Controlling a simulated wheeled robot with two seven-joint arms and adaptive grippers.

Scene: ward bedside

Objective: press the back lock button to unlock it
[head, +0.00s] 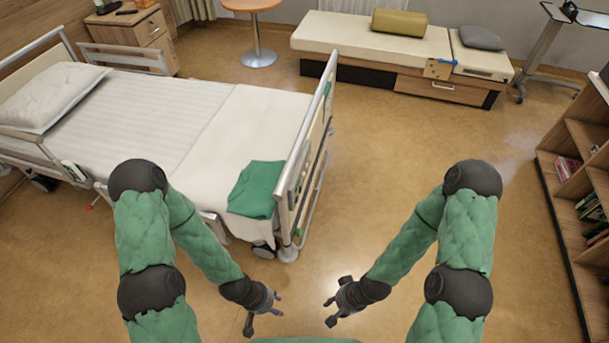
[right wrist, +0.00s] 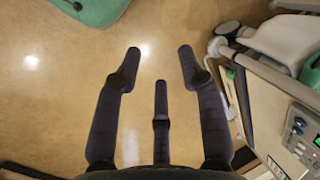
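The hospital bed (head: 190,120) stands at the left in the head view, its footboard (head: 308,150) facing the open floor. In the right wrist view, a grey control panel (right wrist: 301,131) with small buttons and a greenish display is on the footboard at the right edge, partly cut off. I cannot tell which button is the back lock. My right gripper (head: 331,310) is open and empty over the floor. Its spread fingers also show in the right wrist view (right wrist: 160,60), apart from the panel. My left gripper (head: 262,312) looks open and empty, below the bed's foot end in the picture.
A green folded cloth (head: 257,189) lies on the bed's foot end. A bench (head: 370,45) with a yellow bolster stands at the back, a round table (head: 258,40) beside it. A bookshelf (head: 575,190) lines the right. The floor between bed and shelf is clear.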

